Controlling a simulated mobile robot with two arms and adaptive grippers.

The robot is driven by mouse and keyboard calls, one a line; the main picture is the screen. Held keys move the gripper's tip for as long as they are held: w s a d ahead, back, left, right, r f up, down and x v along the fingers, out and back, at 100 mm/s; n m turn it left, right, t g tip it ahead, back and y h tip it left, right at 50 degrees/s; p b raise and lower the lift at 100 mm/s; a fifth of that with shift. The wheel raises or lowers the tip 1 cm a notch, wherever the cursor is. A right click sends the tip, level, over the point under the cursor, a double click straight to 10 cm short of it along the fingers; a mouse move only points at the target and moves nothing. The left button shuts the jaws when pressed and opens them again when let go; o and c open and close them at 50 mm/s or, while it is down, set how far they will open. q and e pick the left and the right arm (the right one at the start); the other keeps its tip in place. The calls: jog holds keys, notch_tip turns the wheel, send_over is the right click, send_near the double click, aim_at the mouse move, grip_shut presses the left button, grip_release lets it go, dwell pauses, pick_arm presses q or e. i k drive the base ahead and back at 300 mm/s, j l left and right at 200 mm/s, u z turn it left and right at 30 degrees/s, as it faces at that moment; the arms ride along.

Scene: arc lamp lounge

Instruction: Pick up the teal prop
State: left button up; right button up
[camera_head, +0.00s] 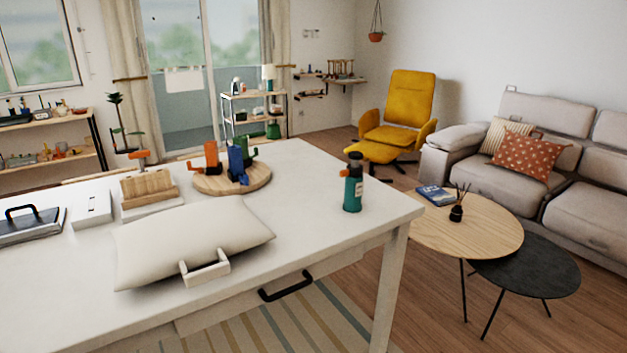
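On a round wooden board (207,186) on the white table (300,180) stand several upright props: an orange one (210,156), a blue one (236,165) and a dark green or teal one (248,156) partly hidden behind the blue one. A teal bottle (353,195) with a black top and a small orange part stands apart near the table's right corner. I cannot tell which of the two is the teal prop. Neither of my grippers shows in the head view.
A cream cushion (185,240) and a white handle-shaped piece (206,268) lie at the table's front. A wooden block (148,188), a white box (92,210) and a grey case (28,225) are at left. The tabletop between board and bottle is clear.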

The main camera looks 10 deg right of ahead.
aim_at(354, 186)
jog(key=i+l+u, duration=0.2)
jog(key=l, duration=0.15)
jog(key=i+l+u, duration=0.2)
jog(key=l, duration=0.15)
jog(key=i+l+u, duration=0.15)
jog(key=l, duration=0.2)
jog(key=i+l+u, duration=0.2)
jog(key=l, duration=0.2)
jog(key=k, duration=0.1)
